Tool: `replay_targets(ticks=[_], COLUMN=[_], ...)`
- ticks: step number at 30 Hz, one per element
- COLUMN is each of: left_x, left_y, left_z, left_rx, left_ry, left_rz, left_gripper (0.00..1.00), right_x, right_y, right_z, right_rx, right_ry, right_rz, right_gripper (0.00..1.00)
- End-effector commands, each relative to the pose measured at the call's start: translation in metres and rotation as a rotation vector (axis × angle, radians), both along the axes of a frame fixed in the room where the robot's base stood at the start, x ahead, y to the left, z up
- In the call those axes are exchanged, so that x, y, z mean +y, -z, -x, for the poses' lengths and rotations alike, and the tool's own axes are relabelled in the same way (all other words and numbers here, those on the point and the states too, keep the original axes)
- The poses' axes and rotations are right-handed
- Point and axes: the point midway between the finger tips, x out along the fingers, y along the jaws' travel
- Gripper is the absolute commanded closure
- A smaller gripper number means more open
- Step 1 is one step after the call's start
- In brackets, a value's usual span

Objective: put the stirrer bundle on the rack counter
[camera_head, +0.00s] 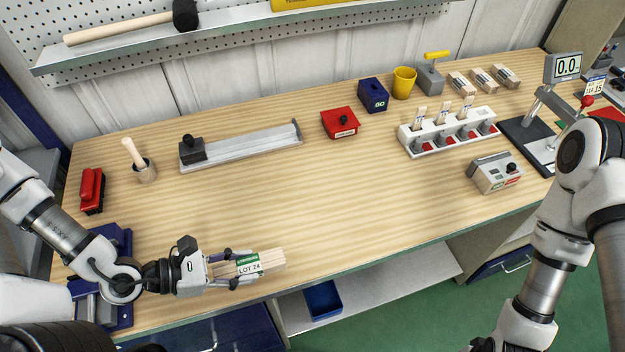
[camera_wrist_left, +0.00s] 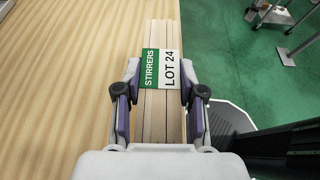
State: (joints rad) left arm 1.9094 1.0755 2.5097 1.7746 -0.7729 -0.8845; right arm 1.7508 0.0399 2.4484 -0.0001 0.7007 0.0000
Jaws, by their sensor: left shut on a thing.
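The stirrer bundle (camera_head: 273,261) is a set of pale wooden sticks with a green and white label reading STIRRERS LOT 24. My left gripper (camera_head: 240,268) is shut on it, with one finger on each side near the label. In the left wrist view the bundle (camera_wrist_left: 162,35) points away from the gripper (camera_wrist_left: 160,92), its far end free. It is over the front edge of the wooden table (camera_head: 230,205); I cannot tell whether it touches the top. My right arm shows at the right, but its gripper is out of view. I cannot tell which surface is the rack counter.
A white rack (camera_head: 447,134) with several upright stick bundles stands at the right. Behind it several bundles (camera_head: 484,79) lie near a yellow cup (camera_head: 403,82). A grey control box (camera_head: 495,173) stands in front. A metal rail (camera_head: 245,146) lies at the back left. The table middle is clear.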

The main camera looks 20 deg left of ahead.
Motion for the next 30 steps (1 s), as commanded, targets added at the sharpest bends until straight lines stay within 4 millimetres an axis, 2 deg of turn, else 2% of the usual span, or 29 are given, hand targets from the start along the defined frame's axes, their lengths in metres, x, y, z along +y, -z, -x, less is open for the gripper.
replay_targets(ticks=[6,8,11,12,18,24,30], left_x=[-0.003,-0.003,-0.005,-0.005,-0.008,-0.01,-0.009], left_y=[0.016,0.017,0.019,0.013,0.015,0.019,0.051], left_z=[-0.043,-0.054,-0.081,-0.089,-0.132,-0.157,-0.155], left_rx=[-0.013,-0.012,-0.011,-0.005,-0.003,0.001,0.003], left_ry=[0.001,0.001,0.006,0.005,0.007,0.004,0.001], left_rz=[0.0,-0.001,-0.007,-0.01,-0.006,-0.002,0.001], left_gripper=[0.97,0.97,0.97,0.97,0.97,0.97,0.97], right_x=[0.0,0.0,0.0,0.0,0.0,0.0,0.0], right_y=[0.052,0.065,0.084,0.073,0.069,0.063,0.055], right_z=[0.003,0.003,0.003,0.003,0.002,0.003,0.002], right_rx=[0.005,0.005,0.004,0.005,0.002,0.003,0.003], right_ry=[0.0,0.0,0.0,0.0,0.0,0.0,0.0], right_rz=[0.0,0.0,0.0,0.0,0.0,0.0,0.0], right_gripper=[0.6,0.6,0.6,0.6,0.6,0.6,0.6])
